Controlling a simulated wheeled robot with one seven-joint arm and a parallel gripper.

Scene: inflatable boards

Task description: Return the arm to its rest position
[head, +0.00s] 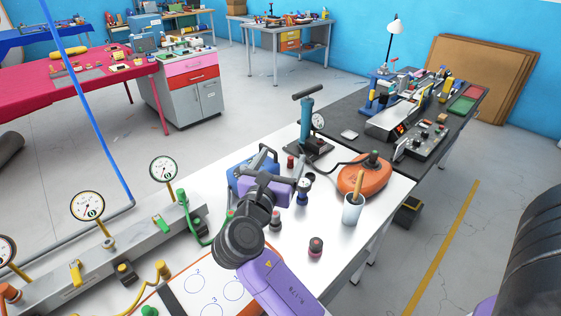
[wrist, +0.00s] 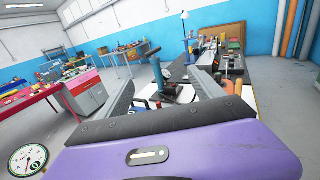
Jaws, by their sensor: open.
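My gripper (wrist: 160,92) is open and empty in the wrist view, its two grey fingers spread apart and pointing toward the far side of the room. In the head view my purple arm reaches up from the bottom edge, and the gripper (head: 268,164) is over the white table (head: 330,215). It overlaps a blue object behind it in the picture; whether they touch cannot be told. Nothing shows between the fingers.
An orange inflatable-like piece (head: 365,174), a white cup with a brush (head: 353,208), a blue hand pump (head: 307,115) and small dark-red knobs (head: 316,246) stand on the table. A grey manifold with gauges (head: 88,206) runs along the left. A dark workbench (head: 420,120) adjoins behind.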

